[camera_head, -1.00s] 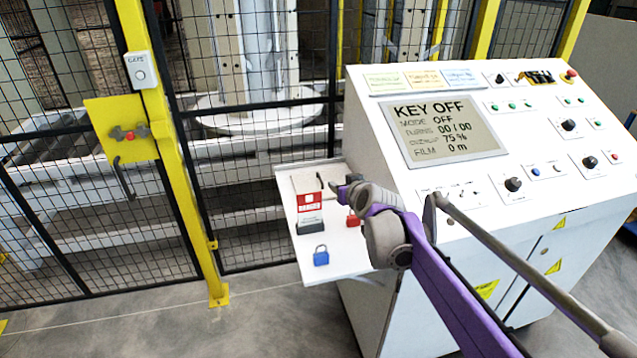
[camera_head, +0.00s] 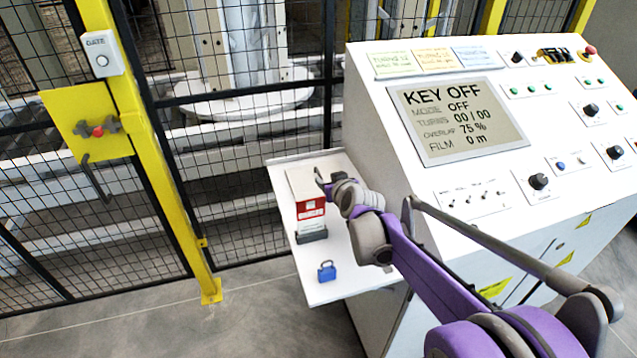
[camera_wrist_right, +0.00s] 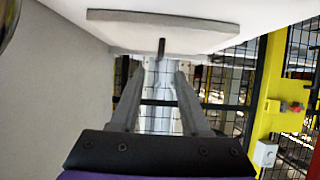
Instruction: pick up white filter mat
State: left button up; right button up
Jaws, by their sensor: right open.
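A pale flat slab, which looks like the white filter mat (camera_head: 302,182), lies on the white side shelf (camera_head: 330,284), behind a red-and-white danger tag. A pale slab that seems to be this mat (camera_wrist_right: 190,32) shows near the top of the right wrist view, which is upside down. A short dark peg stands out at its edge. My right gripper (camera_head: 320,180) is at the mat's right side, partly turned away. In the right wrist view my right gripper (camera_wrist_right: 157,68) has its two fingers apart, with nothing between them. Contact with the mat cannot be told. My left gripper is out of view.
A red-and-white danger tag (camera_head: 311,209) on a dark base and a blue padlock (camera_head: 327,271) are on the shelf. The control console (camera_head: 400,150) stands right of it, its screen reading KEY OFF. A yellow post (camera_head: 170,190) and mesh fence are behind and left.

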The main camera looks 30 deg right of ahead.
aim_at(320, 175)
jog(key=shift+x, duration=1.55)
jog(key=x, duration=0.4)
jog(key=shift+w+f, duration=0.2)
jog(key=shift+w, duration=0.1)
grip_shut()
